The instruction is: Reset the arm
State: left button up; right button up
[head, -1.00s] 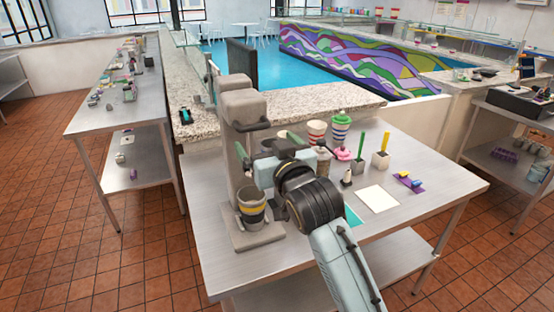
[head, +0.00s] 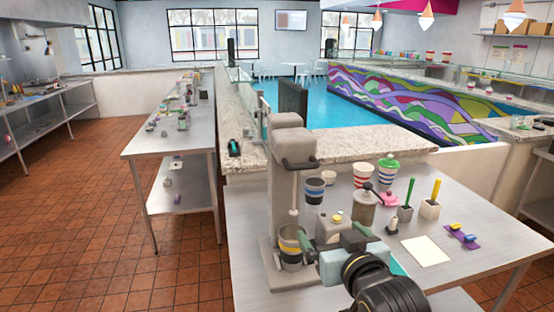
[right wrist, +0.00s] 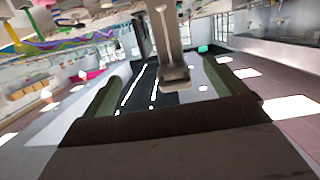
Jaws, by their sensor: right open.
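My right gripper (head: 336,240) is open in front of the grey mixer machine (head: 287,150), its two green fingers spread apart. In the head view one finger overlaps the right side of a grey cup with a yellow band (head: 291,262), which stands upright on the machine's base under the spindle. I cannot tell whether they touch. In the right wrist view the gripper (right wrist: 160,90) shows nothing held between its fingers, and the machine's column and spindle (right wrist: 172,60) rise beyond it. My left gripper is not in view.
A granite counter (head: 345,140) runs behind. Tiled floor (head: 110,250) at left is free.

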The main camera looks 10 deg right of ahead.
jog(key=s+d+f+g, duration=0.2)
jog(key=s+f+g, duration=0.2)
jog(key=s+f, duration=0.45)
jog(key=s+d+f+g+h, duration=0.15)
jog(key=s+f+g, duration=0.25)
jog(key=s+f, duration=0.45)
jog(key=s+d+f+g, duration=0.35)
jog(key=s+f, duration=0.25)
jog(key=s, duration=0.5)
notch_tip(320, 180, down, 29)
jog(key=n+g+b, duration=0.1)
jog(key=g+b, duration=0.1)
jog(key=b, duration=0.4)
jog(key=s+d+f+g+b, duration=0.1)
jog(key=s+f+b, duration=0.3)
jog(key=s+f, duration=1.3)
notch_tip(320, 180, down, 4)
jog(key=shift+s+d+b, duration=0.15)
jog(key=shift+d+b, duration=0.2)
jog(key=shift+d, duration=0.2)
